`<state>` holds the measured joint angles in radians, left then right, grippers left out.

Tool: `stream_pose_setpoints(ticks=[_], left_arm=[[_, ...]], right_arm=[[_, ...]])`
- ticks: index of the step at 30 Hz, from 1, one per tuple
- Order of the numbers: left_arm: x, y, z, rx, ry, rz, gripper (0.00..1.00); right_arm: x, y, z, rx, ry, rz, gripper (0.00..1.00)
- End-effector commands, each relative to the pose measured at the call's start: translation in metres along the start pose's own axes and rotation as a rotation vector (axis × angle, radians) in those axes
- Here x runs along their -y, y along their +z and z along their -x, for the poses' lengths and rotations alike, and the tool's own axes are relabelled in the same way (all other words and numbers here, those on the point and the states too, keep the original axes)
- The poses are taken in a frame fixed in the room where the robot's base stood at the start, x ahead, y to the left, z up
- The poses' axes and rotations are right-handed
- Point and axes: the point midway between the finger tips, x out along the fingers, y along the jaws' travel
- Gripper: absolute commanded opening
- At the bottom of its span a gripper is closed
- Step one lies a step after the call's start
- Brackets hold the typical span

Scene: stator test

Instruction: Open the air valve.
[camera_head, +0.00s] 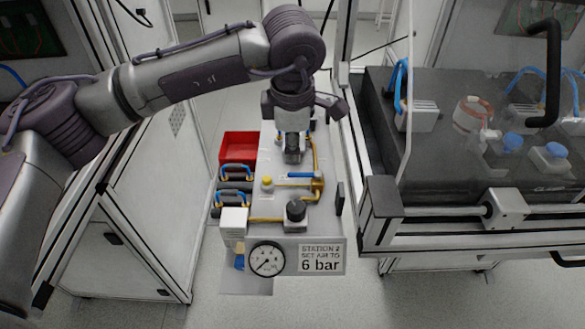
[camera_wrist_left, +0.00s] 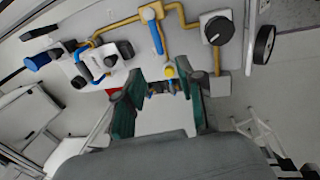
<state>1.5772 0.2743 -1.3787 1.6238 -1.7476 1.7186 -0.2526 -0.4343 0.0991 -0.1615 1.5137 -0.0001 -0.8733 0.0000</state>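The air valve (camera_head: 318,184) is a brass body on the yellow pipe at the right side of the grey station panel. Its blue lever (camera_head: 303,175) points left, crosswise to the vertical pipe run. The wrist view also shows the blue lever (camera_wrist_left: 156,38), ahead of the fingers. My left gripper (camera_head: 292,156) hangs over the panel, just behind the lever in the head view. In the wrist view its two green-dark fingers (camera_wrist_left: 165,88) are spread apart with nothing between them; they look apart from the lever. My right gripper is not in view.
On the panel are a yellow button (camera_head: 267,182), a black knob (camera_head: 295,209) and a pressure gauge (camera_head: 266,259) beside a "6 bar" sign (camera_head: 321,259). A red bin (camera_head: 238,148) stands left. A framed workbench (camera_head: 450,238) stands close on the right.

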Motion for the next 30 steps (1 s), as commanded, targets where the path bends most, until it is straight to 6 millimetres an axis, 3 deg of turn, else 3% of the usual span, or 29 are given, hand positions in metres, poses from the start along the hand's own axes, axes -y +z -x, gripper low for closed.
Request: stream_pose_setpoints(ticks=[6,12,25,26,30], left_arm=[[0.000,0.000,-0.048,0.000,-0.003,0.002,0.38],[0.000,0.000,-0.077,0.000,-0.002,0.001,0.38],[0.000,0.000,-0.087,0.000,0.001,0.000,0.38],[0.000,0.000,-0.087,0.000,0.001,0.000,0.37],[0.000,0.000,-0.087,0.000,0.000,0.000,0.13]], right_arm=[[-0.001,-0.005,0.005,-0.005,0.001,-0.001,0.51],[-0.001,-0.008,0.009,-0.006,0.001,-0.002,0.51],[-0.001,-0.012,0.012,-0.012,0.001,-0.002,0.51],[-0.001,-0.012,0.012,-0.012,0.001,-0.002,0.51],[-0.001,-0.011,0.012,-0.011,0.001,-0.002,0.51]])
